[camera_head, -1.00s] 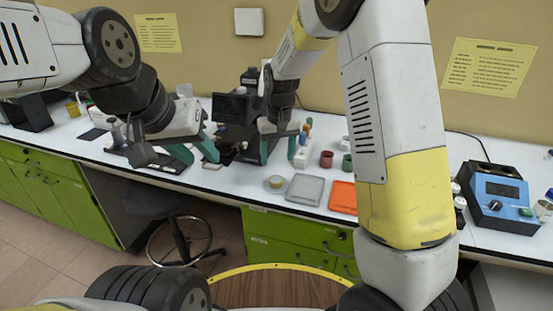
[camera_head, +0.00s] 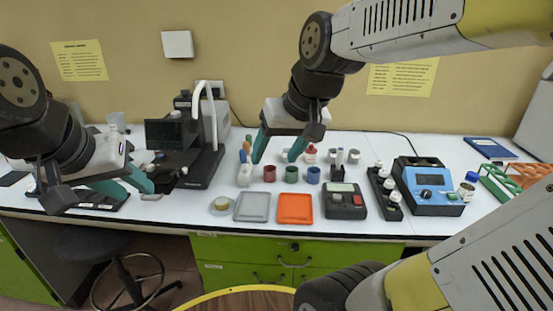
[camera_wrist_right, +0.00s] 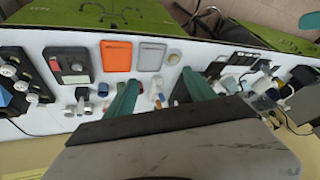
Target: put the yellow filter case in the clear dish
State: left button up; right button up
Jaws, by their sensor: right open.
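A small round clear dish (camera_head: 222,205) sits near the table's front edge, left of the grey tray. A pale yellow round shape shows within its outline; I cannot tell whether this is the yellow filter case. The dish also shows in the right wrist view (camera_wrist_right: 173,58). My right gripper (camera_head: 279,152) is open and empty, fingers down, behind the coloured cups and to the right of the dish. It also shows in the right wrist view (camera_wrist_right: 160,92). My left gripper (camera_head: 138,194) appears open and empty at the left, near the microscope.
A grey tray (camera_head: 252,207) and an orange tray (camera_head: 295,208) lie right of the dish. Red (camera_head: 269,173), green (camera_head: 291,174) and blue (camera_head: 313,175) cups stand behind them. A microscope (camera_head: 200,150) stands at left; a blue device (camera_head: 428,187) at right.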

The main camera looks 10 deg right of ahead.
jog(key=shift+m+t, duration=0.3)
jog(key=shift+t, duration=0.2)
jog(key=s, duration=0.2)
jog(key=s+d, duration=0.1)
jog(key=s, duration=0.2)
jog(key=shift+d+f, duration=0.15)
dwell(0.5)
